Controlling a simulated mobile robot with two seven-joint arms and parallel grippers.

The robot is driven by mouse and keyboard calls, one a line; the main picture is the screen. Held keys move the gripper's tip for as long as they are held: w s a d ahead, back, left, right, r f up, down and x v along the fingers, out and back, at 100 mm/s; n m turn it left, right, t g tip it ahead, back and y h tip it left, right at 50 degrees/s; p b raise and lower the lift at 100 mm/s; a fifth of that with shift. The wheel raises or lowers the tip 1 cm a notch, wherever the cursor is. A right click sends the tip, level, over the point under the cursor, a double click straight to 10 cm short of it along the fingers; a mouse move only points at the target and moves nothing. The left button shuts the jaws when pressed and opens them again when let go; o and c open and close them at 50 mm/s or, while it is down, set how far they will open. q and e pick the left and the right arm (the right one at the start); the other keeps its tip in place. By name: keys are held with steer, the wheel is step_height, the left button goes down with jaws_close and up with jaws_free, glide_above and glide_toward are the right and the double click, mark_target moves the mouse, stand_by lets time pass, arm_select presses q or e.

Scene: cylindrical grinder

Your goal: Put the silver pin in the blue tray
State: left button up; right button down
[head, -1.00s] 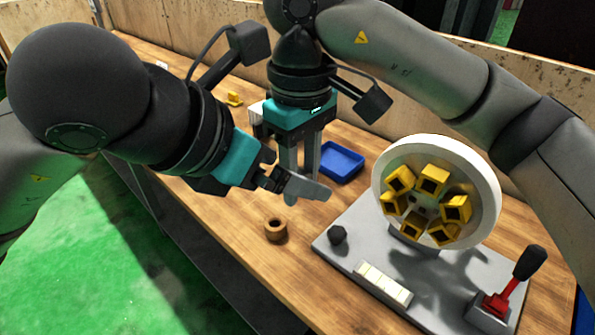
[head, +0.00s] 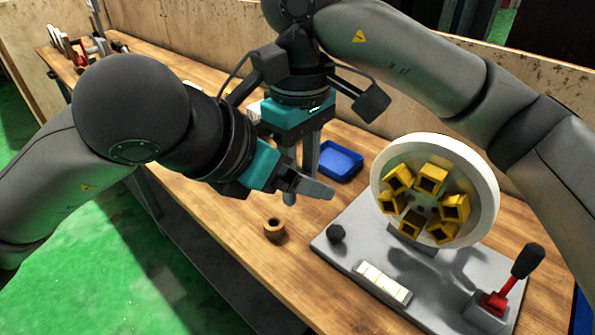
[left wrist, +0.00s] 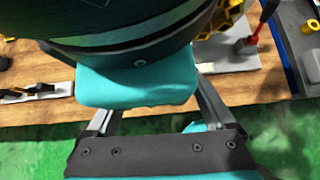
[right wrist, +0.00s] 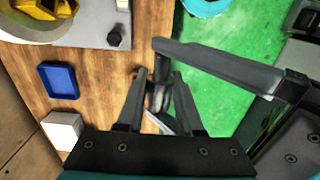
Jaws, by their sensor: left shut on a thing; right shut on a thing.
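The blue tray (head: 341,161) lies on the bench behind my grippers, empty; it also shows in the right wrist view (right wrist: 60,82). In the right wrist view a small silver piece, seemingly the silver pin (right wrist: 161,122), lies between the right fingers, beside the left fingers. Both grippers appear shut on it. The pin is hidden in the head and left wrist views.
A white box (right wrist: 62,130) stands near the tray.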

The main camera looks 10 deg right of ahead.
arm_select(q)
steer(key=shift+s+d, duration=0.25)
steer(key=shift+s, duration=0.05)
steer(key=shift+c, duration=1.4)
arm_select(e)
steer(key=shift+w, duration=0.15)
arm_select(q)
steer(key=shift+c, duration=0.5)
arm_select(e)
steer(key=c, duration=1)
jaws_free()
arm_select(q)
steer(key=shift+w+a, duration=0.1)
arm_select(e)
steer(key=o, duration=0.5)
steer(key=shift+r, duration=0.1)
